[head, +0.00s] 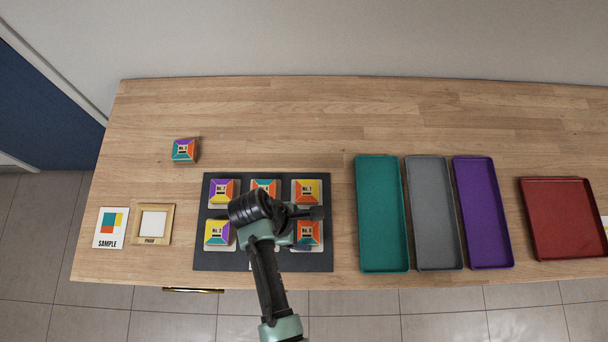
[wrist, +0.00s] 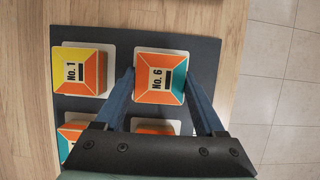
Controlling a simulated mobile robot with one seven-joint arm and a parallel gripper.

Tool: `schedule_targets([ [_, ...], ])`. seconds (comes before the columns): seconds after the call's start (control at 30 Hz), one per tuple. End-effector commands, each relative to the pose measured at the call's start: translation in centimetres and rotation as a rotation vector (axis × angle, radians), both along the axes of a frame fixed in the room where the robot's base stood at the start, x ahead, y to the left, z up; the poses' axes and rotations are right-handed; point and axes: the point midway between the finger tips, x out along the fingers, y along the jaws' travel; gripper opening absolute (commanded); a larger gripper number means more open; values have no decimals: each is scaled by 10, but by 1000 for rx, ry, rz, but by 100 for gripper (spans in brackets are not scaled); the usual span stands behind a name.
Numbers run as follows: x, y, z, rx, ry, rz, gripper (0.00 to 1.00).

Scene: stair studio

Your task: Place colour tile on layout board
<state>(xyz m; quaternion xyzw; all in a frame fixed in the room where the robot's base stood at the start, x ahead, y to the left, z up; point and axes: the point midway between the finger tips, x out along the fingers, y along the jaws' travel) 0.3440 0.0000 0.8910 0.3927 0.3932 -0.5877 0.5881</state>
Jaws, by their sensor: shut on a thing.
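The dark layout board (head: 340,262) lies on the table with tiles on white pads in two rows. My gripper (head: 306,230) is over its front right corner, shut on tile No. 6 (head: 308,237). Tile No. 1 (wrist: 76,72) is on the neighbouring pad. My arm hides the front middle place in the head view. Another colour tile (head: 184,149) lies off the board, at the back left.
A sample card (head: 111,228) and a small framed square (head: 152,224) lie left of the board. Teal (head: 380,213), grey (head: 433,213), purple (head: 483,213) and red (head: 564,217) trays stand to the right. The back of the wooden table (head: 280,125) is mostly clear.

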Motion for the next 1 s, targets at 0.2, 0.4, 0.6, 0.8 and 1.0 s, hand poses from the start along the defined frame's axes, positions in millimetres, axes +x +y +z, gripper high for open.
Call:
schedule_targets([
  [0.2,0,0,-7,1,-2,-1,15],
  [0.4,0,0,-9,0,0,-1,15],
  [0.6,0,0,-10,0,0,-1,97],
  [0.8,0,0,-10,0,0,-1,100],
  [1.0,0,3,0,0,-1,-1,100],
])
